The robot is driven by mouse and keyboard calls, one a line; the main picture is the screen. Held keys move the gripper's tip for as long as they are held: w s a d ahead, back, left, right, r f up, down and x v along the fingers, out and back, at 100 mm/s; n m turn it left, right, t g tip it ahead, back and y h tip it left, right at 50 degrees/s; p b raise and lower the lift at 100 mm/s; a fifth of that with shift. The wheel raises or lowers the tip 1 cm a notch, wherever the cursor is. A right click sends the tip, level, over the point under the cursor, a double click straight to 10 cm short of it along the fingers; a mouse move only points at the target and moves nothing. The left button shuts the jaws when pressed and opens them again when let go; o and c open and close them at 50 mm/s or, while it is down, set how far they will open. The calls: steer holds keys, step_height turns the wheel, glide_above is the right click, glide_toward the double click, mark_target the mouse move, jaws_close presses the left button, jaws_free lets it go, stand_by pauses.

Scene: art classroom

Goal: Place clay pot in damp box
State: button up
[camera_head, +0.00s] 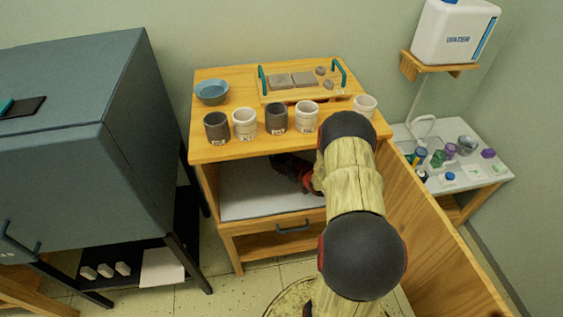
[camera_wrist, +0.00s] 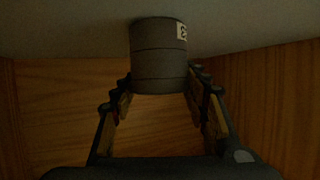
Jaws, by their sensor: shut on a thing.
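The damp box appears to be the wooden cabinet (camera_head: 207,178), whose front compartment is open, with a pale grey floor (camera_head: 250,196). My gripper (camera_head: 292,168) reaches into this compartment, mostly hidden by shadow and my arm. In the wrist view, my gripper (camera_wrist: 160,82) is shut on a dark grey clay pot (camera_wrist: 158,58) with ring lines and a white label. The pot's far end meets the grey surface (camera_wrist: 70,40) in that view; I cannot tell whether it rests on it or hangs just above. Wooden walls (camera_wrist: 265,95) show around it.
Several dark and white pots, including a white one (camera_head: 244,124), stand on the cabinet top beside a blue bowl (camera_head: 211,92) and a tray (camera_head: 267,97). The open wooden door (camera_head: 430,235) stands right of my arm. A blue-grey kiln-like cabinet (camera_head: 60,170) stands left.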

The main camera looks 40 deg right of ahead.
steer(key=o, duration=0.8)
steer(key=shift+f, duration=0.15)
steer(key=o, duration=0.5)
steer(key=shift+c, duration=0.2)
steer(key=shift+s+r, duration=0.3)
steer(key=shift+r, duration=0.05)
steer(key=p+v, duration=0.4)
steer(key=v, duration=0.7)
steer(key=shift+s, duration=0.2)
